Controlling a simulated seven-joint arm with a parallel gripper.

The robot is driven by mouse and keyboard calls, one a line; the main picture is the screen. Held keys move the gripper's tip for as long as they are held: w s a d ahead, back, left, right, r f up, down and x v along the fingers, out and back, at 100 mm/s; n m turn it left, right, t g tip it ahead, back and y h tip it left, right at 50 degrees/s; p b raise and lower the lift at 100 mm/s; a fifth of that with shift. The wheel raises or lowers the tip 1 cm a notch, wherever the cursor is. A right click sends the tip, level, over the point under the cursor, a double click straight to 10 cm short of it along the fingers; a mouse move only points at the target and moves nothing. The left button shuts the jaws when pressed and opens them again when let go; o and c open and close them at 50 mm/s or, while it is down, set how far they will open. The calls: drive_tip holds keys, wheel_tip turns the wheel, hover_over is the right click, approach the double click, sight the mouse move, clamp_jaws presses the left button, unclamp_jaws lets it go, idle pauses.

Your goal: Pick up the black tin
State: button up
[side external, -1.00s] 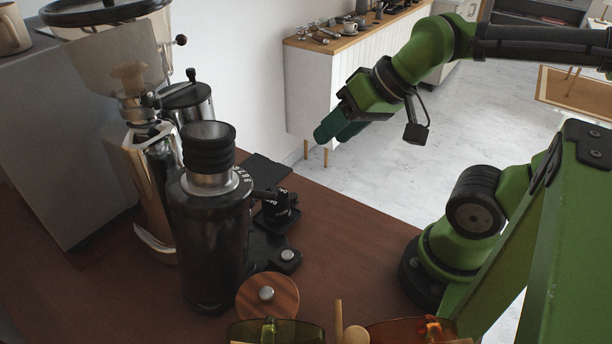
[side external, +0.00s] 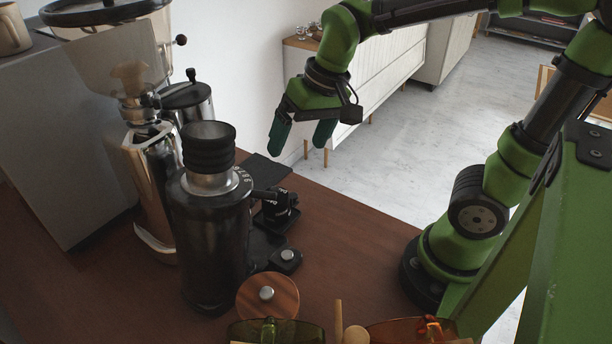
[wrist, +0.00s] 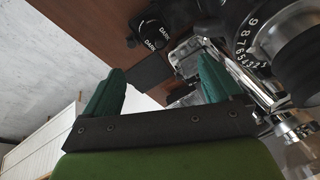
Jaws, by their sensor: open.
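A small black object with white lettering, which looks like the black tin (side external: 280,208), stands on the brown counter beyond the large black grinder in the side view. Its lower part is partly hidden among other black parts. In the wrist view, a dark round shape lettered "DARK" (wrist: 152,34) lies beyond the fingertips, at the top middle. My gripper (side external: 300,147) is open and empty, pointing down, above and beyond the black object in the side view. In the wrist view its two green fingers (wrist: 160,65) are spread with nothing between them.
The tall black grinder (side external: 210,240) and a shiny steel machine (side external: 150,190) crowd the left. A flat black pad (side external: 266,169) lies at the counter's far edge. A wooden lid (side external: 268,297) and glass cups (side external: 275,332) are in front.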

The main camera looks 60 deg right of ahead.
sight(276, 203)
drive_tip(key=w+f+m+g+h, duration=0.2)
drive_tip(key=w+m+g, duration=0.15)
drive_tip(key=w, duration=0.35)
drive_tip(key=shift+m, duration=0.25)
drive_tip(key=f, duration=1.1)
drive_tip(key=shift+s+a, duration=0.3)
drive_tip(key=shift+a, duration=0.05)
drive_tip(key=shift+s+a+f, duration=0.15)
drive_tip(key=shift+s+f, duration=0.05)
drive_tip(key=shift+f, duration=1.2)
drive_tip(key=shift+s+a+f, duration=0.1)
drive_tip(key=shift+s+f, duration=0.05)
drive_tip(key=shift+f, duration=1.2)
drive_tip(key=shift+c, duration=0.4)
drive_tip(key=shift+r, duration=0.1)
drive_tip(key=c, duration=1.1)
